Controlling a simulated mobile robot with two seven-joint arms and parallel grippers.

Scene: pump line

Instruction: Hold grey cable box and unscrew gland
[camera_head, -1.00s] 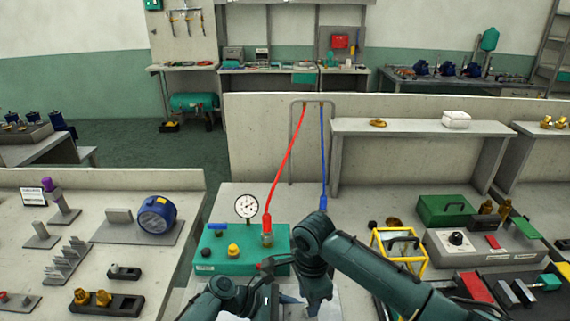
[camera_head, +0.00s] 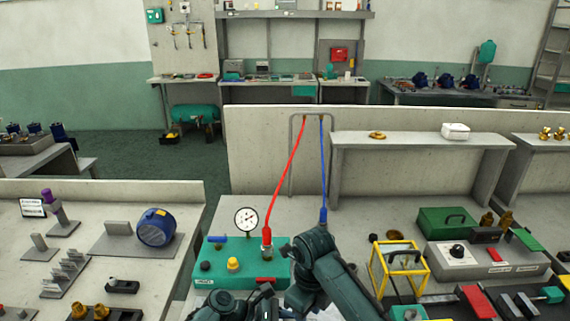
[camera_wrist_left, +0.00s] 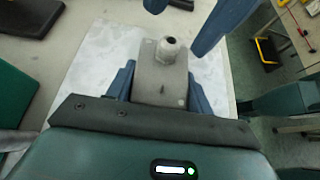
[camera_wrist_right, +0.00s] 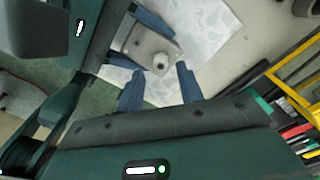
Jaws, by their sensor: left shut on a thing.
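The grey cable box (camera_wrist_left: 158,82) sits between the two blue fingers of my left gripper (camera_wrist_left: 160,92), which is shut on it. The box also shows in the right wrist view (camera_wrist_right: 141,42). The pale grey gland (camera_wrist_left: 169,45) sticks out of the box and faces my right gripper in the right wrist view (camera_wrist_right: 160,61). My right gripper (camera_wrist_right: 160,76) is open. Its fingertips are apart, close to the gland, one toward each side of it; I cannot tell whether they touch it. In the head view, my arms hide the box and gland.
A green pump box (camera_head: 215,277) with a gauge (camera_head: 247,220) and red hose (camera_head: 283,190) stands beyond my arms. A blue hose (camera_head: 323,160) hangs to its right. A yellow frame (camera_head: 400,262) stands close to the right of my right arm. A pale marked sheet (camera_wrist_right: 205,25) lies below the box.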

